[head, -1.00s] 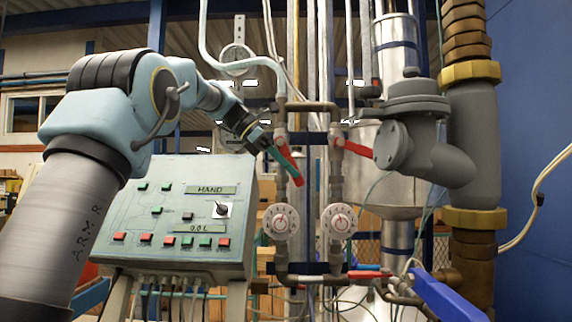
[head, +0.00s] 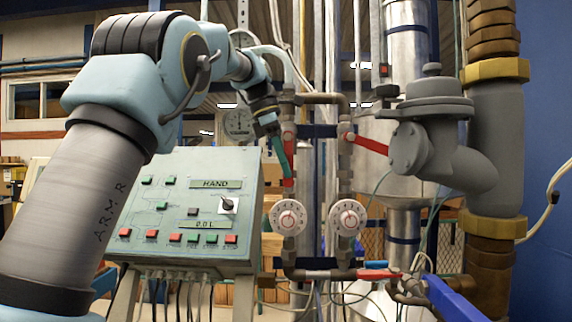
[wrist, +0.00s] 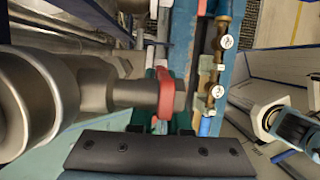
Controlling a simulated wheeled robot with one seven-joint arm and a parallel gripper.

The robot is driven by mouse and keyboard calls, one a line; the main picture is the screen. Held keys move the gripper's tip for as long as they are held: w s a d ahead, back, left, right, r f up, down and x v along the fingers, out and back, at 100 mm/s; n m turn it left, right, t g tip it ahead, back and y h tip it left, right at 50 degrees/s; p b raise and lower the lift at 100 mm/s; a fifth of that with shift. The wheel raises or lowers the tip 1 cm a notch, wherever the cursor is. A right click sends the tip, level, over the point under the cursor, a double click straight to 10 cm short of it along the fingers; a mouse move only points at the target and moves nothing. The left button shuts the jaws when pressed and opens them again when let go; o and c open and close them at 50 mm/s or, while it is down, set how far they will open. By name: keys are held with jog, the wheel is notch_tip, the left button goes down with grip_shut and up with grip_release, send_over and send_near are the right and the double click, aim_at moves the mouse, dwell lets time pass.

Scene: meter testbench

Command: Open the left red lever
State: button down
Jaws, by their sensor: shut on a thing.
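The left red lever (head: 288,172) is on the left vertical pipe in the head view and hangs almost straight down along it. My gripper (head: 282,158) is shut on this lever, with its teal finger across the lever's left side. In the wrist view the lever (wrist: 166,94) shows as a red piece between green fingers, partly hidden by the dark gripper body. The right red lever (head: 368,144) sticks out to the right and slightly down from the right pipe, apart from my gripper.
Two round dials (head: 289,217) (head: 348,217) sit below the levers. A control box (head: 180,210) with buttons stands at lower left. A grey valve body (head: 440,140) and a thick pipe stand at right. A blue handle (head: 455,300) is at lower right.

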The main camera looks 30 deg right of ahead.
jog(key=shift+f, duration=0.1)
jog(key=c, duration=0.9)
grip_release()
jog(key=shift+r, duration=0.2)
jog(key=p+v, duration=0.2)
jog(key=v, duration=0.8)
jog(key=shift+w+a+r, duration=0.1)
jog(key=shift+a+r, duration=0.05)
jog(key=shift+r, duration=0.1)
